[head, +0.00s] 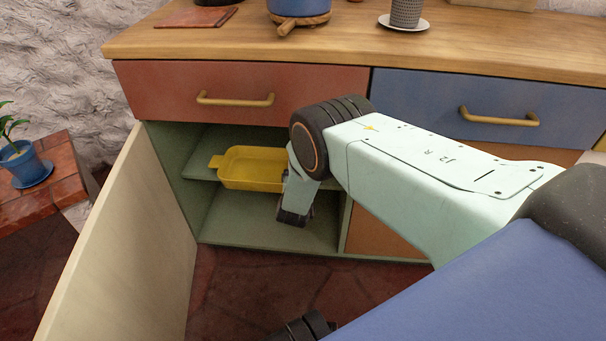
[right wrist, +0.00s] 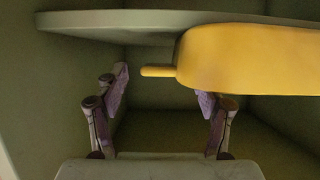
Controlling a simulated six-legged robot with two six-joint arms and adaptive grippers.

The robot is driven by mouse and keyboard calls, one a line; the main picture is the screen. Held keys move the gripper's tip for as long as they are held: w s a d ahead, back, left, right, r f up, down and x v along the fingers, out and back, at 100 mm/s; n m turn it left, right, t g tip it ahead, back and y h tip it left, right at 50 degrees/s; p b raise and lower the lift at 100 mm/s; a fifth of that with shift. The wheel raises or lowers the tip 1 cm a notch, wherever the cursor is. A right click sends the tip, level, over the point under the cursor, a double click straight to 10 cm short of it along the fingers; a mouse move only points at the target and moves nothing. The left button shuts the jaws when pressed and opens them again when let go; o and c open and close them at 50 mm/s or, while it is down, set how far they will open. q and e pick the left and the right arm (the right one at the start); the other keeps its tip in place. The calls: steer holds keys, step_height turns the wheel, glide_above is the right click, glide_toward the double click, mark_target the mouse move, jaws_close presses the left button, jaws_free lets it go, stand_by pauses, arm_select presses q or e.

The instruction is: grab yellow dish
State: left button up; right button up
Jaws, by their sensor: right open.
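The yellow dish (head: 255,168) is a shallow rectangular pan with a tab handle at its left end. It sits on the shelf inside the open cabinet. In the right wrist view, the dish (right wrist: 250,60) fills the upper right. Its handle (right wrist: 156,71) points left, into the span between my fingertips. My right gripper (right wrist: 163,95) is open with nothing held. Its right fingertip overlaps the dish's lower edge in the picture; I cannot tell whether they touch. In the head view, my right arm covers the dish's right end.
The shelf (right wrist: 90,20) shows as a pale board in the right wrist view. The open cabinet door (head: 130,240) stands at the left. A red drawer (head: 240,85) is above the opening. A blue potted plant (head: 25,165) is on a brick ledge (head: 50,175) far left.

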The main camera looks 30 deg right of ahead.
steer(key=shift+a, duration=0.1)
steer(key=v, duration=1.2)
steer(key=shift+o, duration=0.3)
arm_select(q)
steer(key=shift+w+d+r+p, duration=0.1)
steer(key=shift+d+r+p, duration=0.15)
steer(key=shift+r+p, duration=0.35)
arm_select(e)
steer(key=shift+s+a+r, duration=0.1)
steer(key=shift+a, duration=0.05)
